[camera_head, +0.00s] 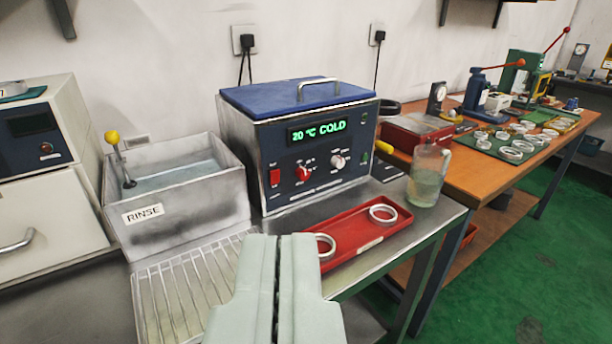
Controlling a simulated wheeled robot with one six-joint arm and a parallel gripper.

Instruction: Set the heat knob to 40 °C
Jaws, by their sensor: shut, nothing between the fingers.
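A cleaning bath (244,160) with a blue lid stands on the steel bench. Its dark front panel has a green display (318,131) that reads "20 °C COLD". Below the display are a red knob (304,174) and a white knob (338,161). The labels around them are too small to read, so I cannot tell for sure which is the heat knob or where it points. My gripper (279,238) is shut and empty, low in the view in front of the bath, apart from the knobs.
A red switch (275,177) is left of the red knob. A red tray (350,242) with metal rings lies in front of the bath, partly behind my gripper. A jug (427,177) stands right, a rinse tank (180,214) left. A wooden table (470,170) extends right.

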